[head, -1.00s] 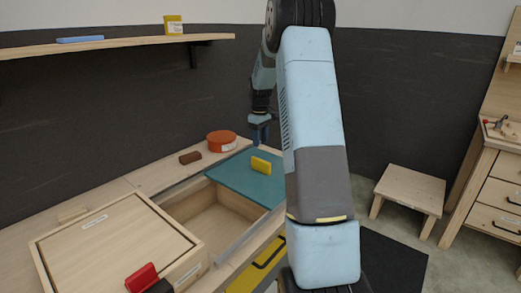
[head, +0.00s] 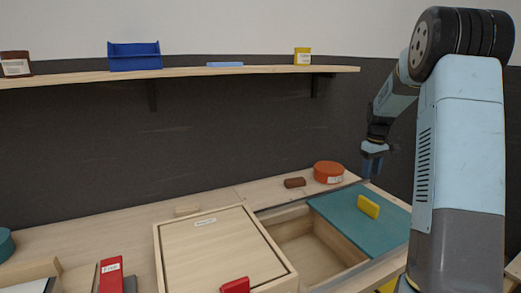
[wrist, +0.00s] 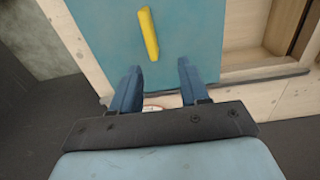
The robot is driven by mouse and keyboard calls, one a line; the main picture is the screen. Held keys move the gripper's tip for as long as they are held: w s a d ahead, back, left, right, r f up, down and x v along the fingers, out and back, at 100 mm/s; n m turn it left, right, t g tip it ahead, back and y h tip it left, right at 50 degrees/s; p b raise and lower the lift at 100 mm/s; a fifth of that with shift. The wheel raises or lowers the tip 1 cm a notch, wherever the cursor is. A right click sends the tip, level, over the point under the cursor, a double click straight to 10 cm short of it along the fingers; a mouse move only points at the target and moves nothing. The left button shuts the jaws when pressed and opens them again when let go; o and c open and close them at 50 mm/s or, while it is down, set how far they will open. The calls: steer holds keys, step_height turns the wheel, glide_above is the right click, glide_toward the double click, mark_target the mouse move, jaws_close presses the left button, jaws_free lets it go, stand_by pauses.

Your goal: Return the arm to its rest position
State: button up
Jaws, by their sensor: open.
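My gripper (wrist: 158,85) shows in the wrist view with its two blue fingers apart and nothing between them. In the head view my gripper (head: 372,168) hangs at the end of my bent arm, near the back right of the workbench, to the right of the round orange container. A teal sliding lid (head: 345,213) covers the right part of a bench compartment, and a yellow block (head: 369,206) lies on it. In the wrist view the teal lid (wrist: 185,55) and yellow block (wrist: 149,34) are just beyond the fingertips. My arm hides the bench's right end.
The orange container (head: 328,172) and a brown block (head: 294,183) stand at the bench back. A wooden box (head: 215,250) with a closed lid is left of the open compartment (head: 305,255). A wall shelf (head: 190,73) holds a blue bin (head: 134,57) and a yellow container (head: 302,56).

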steer(key=s+a+r+m+t, duration=0.1)
steer(key=s+a+r, duration=0.6)
steer(key=s, duration=0.2)
steer(key=s+a+r+m+t, duration=0.1)
steer(key=s+a+r+t, duration=0.1)
steer(key=s+a+r, duration=0.6)
steer(key=s+a+m+t, duration=0.1)
steer(key=s+a, duration=0.1)
steer(key=s, duration=0.9)
steer(key=s+a+f+m+t, duration=0.1)
steer(key=s+a, duration=0.2)
steer(key=s, duration=0.7)
steer(key=shift+s+a+f, duration=0.3)
steer(key=shift+s+a, duration=0.05)
